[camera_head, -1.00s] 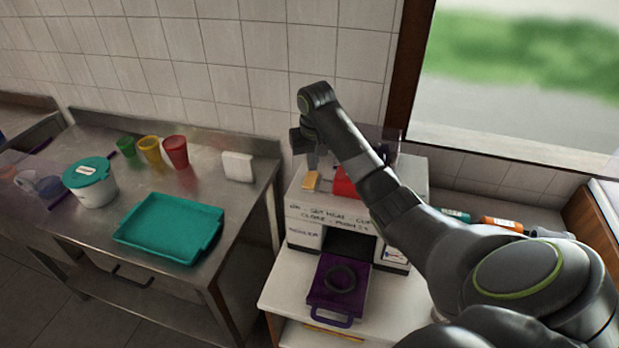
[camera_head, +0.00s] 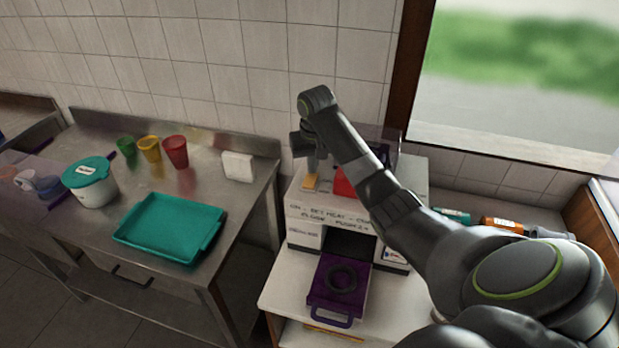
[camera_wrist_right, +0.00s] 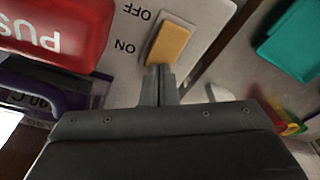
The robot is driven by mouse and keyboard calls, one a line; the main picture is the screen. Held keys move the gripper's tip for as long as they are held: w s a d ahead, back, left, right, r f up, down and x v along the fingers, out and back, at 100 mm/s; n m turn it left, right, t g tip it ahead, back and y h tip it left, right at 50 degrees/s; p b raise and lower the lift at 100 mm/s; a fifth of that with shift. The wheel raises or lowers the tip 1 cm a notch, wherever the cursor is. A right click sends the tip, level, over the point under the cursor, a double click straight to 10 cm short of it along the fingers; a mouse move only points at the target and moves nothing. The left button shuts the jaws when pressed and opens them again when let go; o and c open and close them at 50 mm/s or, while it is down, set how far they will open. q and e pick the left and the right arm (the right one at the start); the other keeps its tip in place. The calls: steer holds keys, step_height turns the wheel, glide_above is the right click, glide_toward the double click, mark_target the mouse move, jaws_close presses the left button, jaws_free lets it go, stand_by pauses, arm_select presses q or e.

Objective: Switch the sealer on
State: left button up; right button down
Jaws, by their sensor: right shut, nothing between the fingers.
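The sealer (camera_head: 408,190) is a white machine with lettering on its front and a purple drawer (camera_head: 322,297) holding a dark ring pulled out below. Its orange rocker switch (camera_head: 311,182) is on top. In the right wrist view the switch (camera_wrist_right: 170,43) sits in a pale frame beside the words OFF and ON. My right gripper (camera_head: 314,168) is shut and empty, pointing down over the switch. In the wrist view its fingertips (camera_wrist_right: 159,72) are at the switch's ON end. I cannot tell whether they touch it. My left gripper is not in view.
A red PUSH block (camera_wrist_right: 60,30) is close beside the switch; it also shows in the head view (camera_head: 342,183). A steel table to the left holds a teal tray (camera_head: 170,228), a lidded tub (camera_head: 92,185) and several coloured cups. Bottles (camera_head: 500,224) lie right of the sealer.

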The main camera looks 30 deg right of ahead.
steer(key=shift+f, duration=0.4)
steer(key=shift+r+p, duration=0.4)
steer(key=shift+r, duration=3.15)
steer(key=shift+f, duration=0.1)
